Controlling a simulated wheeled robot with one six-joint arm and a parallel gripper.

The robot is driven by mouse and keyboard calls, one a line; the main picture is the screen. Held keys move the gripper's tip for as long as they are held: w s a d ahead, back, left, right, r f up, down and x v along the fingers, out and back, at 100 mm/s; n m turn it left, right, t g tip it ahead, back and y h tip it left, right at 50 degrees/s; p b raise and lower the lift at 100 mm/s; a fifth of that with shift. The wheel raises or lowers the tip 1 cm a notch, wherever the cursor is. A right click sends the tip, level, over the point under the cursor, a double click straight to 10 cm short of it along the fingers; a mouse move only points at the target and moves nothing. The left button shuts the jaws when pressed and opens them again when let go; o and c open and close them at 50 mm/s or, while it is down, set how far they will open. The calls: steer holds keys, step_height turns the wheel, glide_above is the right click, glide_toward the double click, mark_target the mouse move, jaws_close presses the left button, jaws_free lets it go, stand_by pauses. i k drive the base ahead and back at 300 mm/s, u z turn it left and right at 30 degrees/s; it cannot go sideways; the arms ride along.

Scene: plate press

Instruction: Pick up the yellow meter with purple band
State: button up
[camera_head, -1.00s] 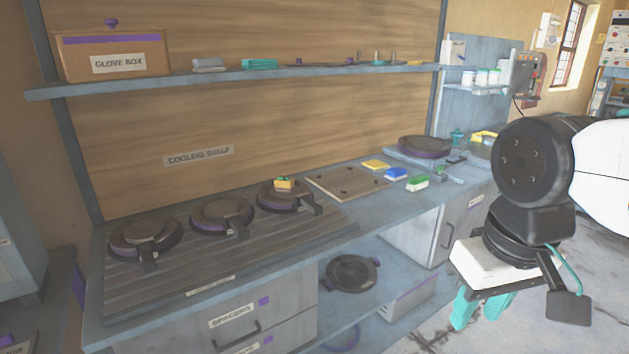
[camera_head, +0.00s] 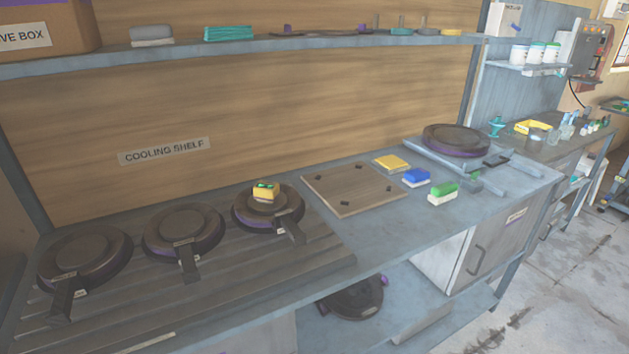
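A small yellow meter-like object (camera_head: 265,192) with a dark and green top sits on the rightmost of three dark round plates (camera_head: 283,212) on the ribbed rack. It is too small to tell whether it carries a purple band. My gripper is not in view.
The blue-grey bench (camera_head: 385,232) has bare room in front of the wooden board (camera_head: 330,198). Yellow (camera_head: 391,163), blue (camera_head: 416,178) and green (camera_head: 442,194) blocks lie right of the board. Another round plate (camera_head: 456,138) stands behind them. A shelf (camera_head: 230,49) overhangs the bench.

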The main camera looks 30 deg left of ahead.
mark_target(265, 191)
steer(key=u, duration=0.05)
steer(key=i, duration=0.65)
steer(key=u, duration=0.75)
steer(key=i, duration=0.35)
steer(key=u, duration=0.45)
